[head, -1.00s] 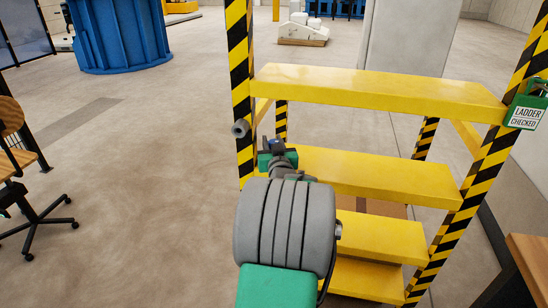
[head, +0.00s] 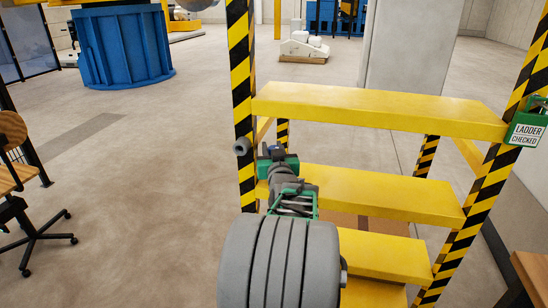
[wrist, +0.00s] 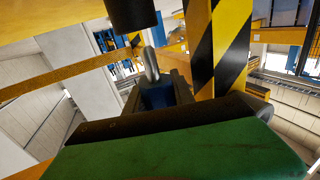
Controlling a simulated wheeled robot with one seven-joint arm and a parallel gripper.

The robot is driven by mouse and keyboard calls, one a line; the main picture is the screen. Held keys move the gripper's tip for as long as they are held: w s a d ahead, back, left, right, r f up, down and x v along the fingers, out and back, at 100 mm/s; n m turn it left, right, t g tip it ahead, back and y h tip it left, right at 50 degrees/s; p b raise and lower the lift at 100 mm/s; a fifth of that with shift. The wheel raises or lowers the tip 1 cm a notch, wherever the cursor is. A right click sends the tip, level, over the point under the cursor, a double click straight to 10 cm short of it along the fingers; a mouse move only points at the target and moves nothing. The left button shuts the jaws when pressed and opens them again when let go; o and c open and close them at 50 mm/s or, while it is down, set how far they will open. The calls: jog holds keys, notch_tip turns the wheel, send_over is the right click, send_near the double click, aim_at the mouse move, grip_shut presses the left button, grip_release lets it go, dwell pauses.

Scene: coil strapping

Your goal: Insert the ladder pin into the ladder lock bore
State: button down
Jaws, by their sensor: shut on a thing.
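The lock bore is a short grey tube (head: 242,146) on the striped left post of the yellow ladder. In the wrist view its dark underside (wrist: 134,14) shows at the top, and I cannot see into the opening. My gripper (head: 268,152) is just right of and slightly below the tube, beside the post. It is shut on the ladder pin, whose blue grip (wrist: 158,96) sits between the dark jaws. The pin's grey metal loop or shank (wrist: 151,65) points up towards the tube. The pin and tube look apart, though the exact gap is unclear.
The striped post (wrist: 222,45) stands close to the right of the jaws in the wrist view. Yellow ladder steps (head: 380,108) lie right of my arm. A green "ladder checked" tag (head: 526,122) hangs on the right post.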

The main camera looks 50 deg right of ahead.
aim_at(270, 148)
jog(key=a+r, duration=0.1)
jog(key=r, duration=0.1)
jog(key=s+a+r, duration=0.1)
jog(key=a+r, duration=0.1)
jog(key=shift+s+r, duration=0.1)
jog(key=s+a+r, duration=0.3)
jog(key=a+r, duration=0.1)
jog(key=a, duration=0.4)
jog(key=shift+s+a, duration=0.25)
jog(key=shift+s, duration=0.15)
jog(key=c, duration=1.6)
grip_release()
jog(key=shift+c, duration=0.2)
grip_shut()
